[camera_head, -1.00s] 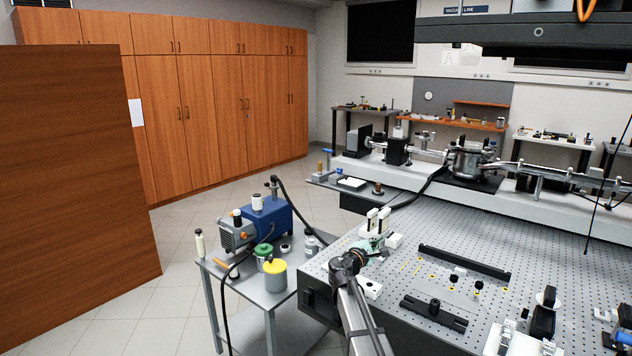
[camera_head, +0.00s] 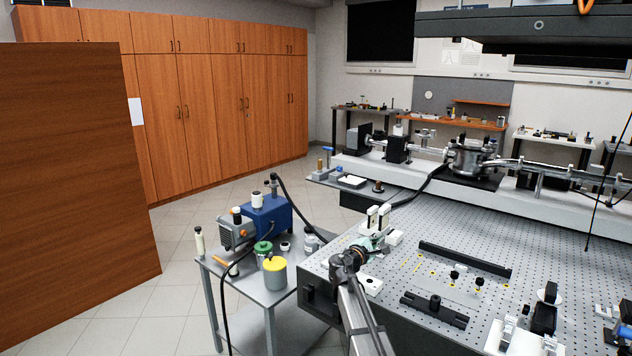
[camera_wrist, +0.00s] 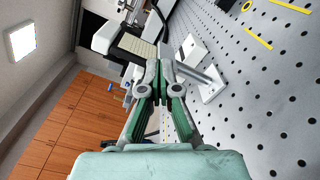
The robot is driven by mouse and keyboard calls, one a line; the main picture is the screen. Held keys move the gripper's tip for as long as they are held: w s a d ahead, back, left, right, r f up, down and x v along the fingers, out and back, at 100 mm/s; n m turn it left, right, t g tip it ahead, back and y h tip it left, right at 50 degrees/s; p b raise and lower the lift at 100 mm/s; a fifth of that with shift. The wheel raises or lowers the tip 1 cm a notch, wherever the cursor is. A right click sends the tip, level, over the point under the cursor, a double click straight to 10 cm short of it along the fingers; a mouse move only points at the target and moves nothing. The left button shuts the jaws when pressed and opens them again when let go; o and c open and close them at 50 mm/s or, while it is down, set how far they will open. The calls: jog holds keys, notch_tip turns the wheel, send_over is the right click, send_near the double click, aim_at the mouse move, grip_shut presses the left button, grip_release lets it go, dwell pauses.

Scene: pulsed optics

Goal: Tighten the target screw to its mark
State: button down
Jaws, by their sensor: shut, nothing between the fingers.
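My gripper (camera_head: 373,243) is near the left part of the perforated optical table; its teal links show there. In the wrist view my gripper (camera_wrist: 160,68) has its two fingers together, with nothing seen between them. Just beyond the fingertips is a pale ribbed block (camera_wrist: 138,45) on a white and black fixture (camera_wrist: 106,38). I cannot tell whether the fingertips touch it. In the head view two upright white blocks (camera_head: 384,214) stand right at my gripper. I cannot make out the target screw or its mark in either view.
The perforated table (camera_head: 400,268) has yellow marks, small black posts (camera_head: 479,282), a long black rail (camera_head: 464,260) and a shorter black bar (camera_head: 433,309). A white bracket (camera_wrist: 211,84) stands right of the fingers. A side cart (camera_head: 245,290) holds a blue pump (camera_head: 268,216) and jars.

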jog(key=shift+s+d+f+b, duration=0.1)
jog(key=shift+f+b, duration=0.4)
jog(key=shift+b, duration=0.75)
jog(key=shift+s+d+r, duration=0.25)
jog(key=b+v, duration=0.1)
jog(key=v, duration=0.4)
jog(key=shift+s+a, duration=0.2)
jog(key=shift+s, duration=0.15)
